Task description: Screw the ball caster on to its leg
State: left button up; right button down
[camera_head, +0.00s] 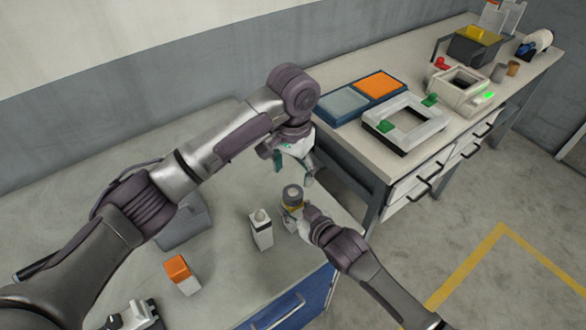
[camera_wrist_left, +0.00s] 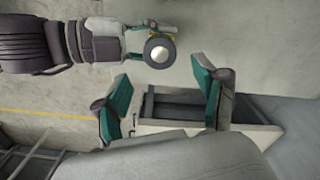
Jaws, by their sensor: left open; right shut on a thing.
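A round piece (camera_head: 292,191) with a grey ring and a pale centre, which looks like the ball caster, is held by my right gripper (camera_head: 298,212). In the left wrist view it shows as a dark ring around a pale ball (camera_wrist_left: 160,52), with a little yellow beside it. My left gripper (camera_head: 297,172) is open and empty, above and apart from the piece. Its two green-padded fingers (camera_wrist_left: 167,98) are spread wide. A pale upright post (camera_head: 261,232) with a rounded top stands left of my right gripper; I cannot tell whether it is the leg.
An orange-and-white block (camera_head: 181,275) and a grey box (camera_head: 185,224) are on the near table. A pale workbench (camera_head: 345,145) at right carries a blue tray (camera_head: 327,117), a white frame (camera_head: 440,123) and several devices. A gap separates the tables.

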aim_at(293, 192)
pick_arm(q)
jog(key=shift+f, duration=0.1)
jog(key=shift+f, duration=3.95)
jog(key=shift+c, duration=0.2)
jog(key=c, duration=1.1)
jog(key=o, duration=1.3)
jog(key=shift+r, duration=0.1)
pick_arm(e)
jog(key=c, duration=0.6)
grip_release()
pick_arm(q)
notch_tip(293, 192, up, 12)
jog(key=shift+f, duration=0.1)
